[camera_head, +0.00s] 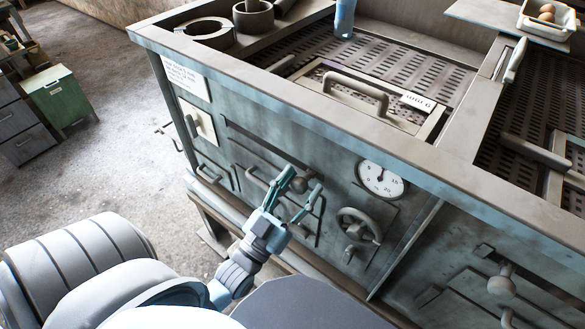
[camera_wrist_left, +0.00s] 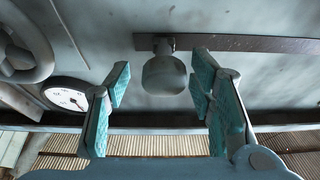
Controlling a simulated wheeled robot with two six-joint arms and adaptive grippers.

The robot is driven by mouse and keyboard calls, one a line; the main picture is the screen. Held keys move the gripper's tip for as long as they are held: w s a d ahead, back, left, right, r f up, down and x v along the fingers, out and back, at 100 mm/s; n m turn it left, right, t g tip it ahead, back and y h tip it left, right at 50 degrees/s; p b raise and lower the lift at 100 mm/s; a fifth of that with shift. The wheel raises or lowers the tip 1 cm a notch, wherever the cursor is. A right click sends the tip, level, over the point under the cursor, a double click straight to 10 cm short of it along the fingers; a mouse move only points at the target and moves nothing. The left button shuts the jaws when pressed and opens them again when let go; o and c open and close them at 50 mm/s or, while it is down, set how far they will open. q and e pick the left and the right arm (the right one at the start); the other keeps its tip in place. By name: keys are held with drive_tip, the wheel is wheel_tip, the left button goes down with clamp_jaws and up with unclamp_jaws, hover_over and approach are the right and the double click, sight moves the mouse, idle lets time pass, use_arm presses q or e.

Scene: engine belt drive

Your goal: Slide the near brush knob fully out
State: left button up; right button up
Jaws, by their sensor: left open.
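A round, dull metal knob (camera_head: 297,185) sticks out from the front panel of the grey-blue machine. In the left wrist view the same knob (camera_wrist_left: 165,74) sits at the end of a dark slot bar (camera_wrist_left: 250,44). My left gripper (camera_head: 303,182) is open at this knob, one finger on each side. In the left wrist view, gaps show between the knob and both fingers (camera_wrist_left: 162,82). I cannot tell how deep the knob sits between them. Another knob (camera_head: 502,287) stands on the right part of the front. My right gripper is not in view.
Right of the gripper are a round gauge (camera_head: 382,179) and a handwheel (camera_head: 358,226); the gauge also shows in the left wrist view (camera_wrist_left: 66,95). The machine's top rim (camera_head: 300,103) overhangs above.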

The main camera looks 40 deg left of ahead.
use_arm(q)
drive_tip(key=v, duration=1.1)
drive_tip(key=shift+s, duration=0.35)
drive_tip(key=shift+f, duration=0.1)
